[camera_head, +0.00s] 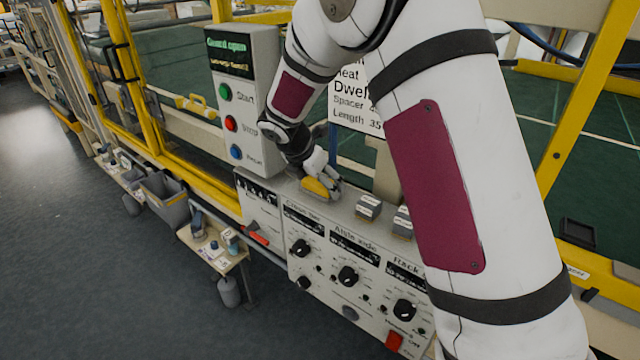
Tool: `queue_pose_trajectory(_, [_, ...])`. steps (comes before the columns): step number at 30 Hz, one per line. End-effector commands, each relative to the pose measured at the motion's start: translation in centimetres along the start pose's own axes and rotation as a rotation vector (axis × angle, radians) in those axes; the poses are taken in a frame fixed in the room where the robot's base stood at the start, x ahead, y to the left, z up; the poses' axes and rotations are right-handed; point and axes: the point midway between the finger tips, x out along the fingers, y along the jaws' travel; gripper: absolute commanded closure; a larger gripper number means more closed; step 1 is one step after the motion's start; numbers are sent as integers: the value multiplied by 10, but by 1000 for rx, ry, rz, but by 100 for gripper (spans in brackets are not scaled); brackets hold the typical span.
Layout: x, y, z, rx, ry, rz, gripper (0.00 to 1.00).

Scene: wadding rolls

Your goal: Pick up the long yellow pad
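A yellow pad (315,188), small in the view, is at the top of the control panel, left of two small grey-and-white blocks. My gripper (325,180) is right at the pad, its fingers angled down over it and partly covering its upper right side. The fingers and pad overlap in this view. I cannot tell whether the fingers are closed on the pad or only around it, nor whether the pad is resting on the panel top.
The control panel (322,232) has knobs and a red switch. Two blocks (368,207) (403,222) sit close right of the pad. A button box (245,105) stands behind left. A small side table (212,252) and grey bin (166,198) are at left; floor beyond is clear.

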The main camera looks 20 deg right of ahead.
Motion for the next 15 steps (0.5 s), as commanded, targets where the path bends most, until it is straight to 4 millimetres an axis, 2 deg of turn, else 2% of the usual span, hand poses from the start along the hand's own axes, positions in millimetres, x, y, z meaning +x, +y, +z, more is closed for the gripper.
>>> queue_pose_trajectory(9, [-30,0,18,3,-2,3,59])
queue_pose_trajectory(15, [-46,-36,-5,-2,-1,1,59])
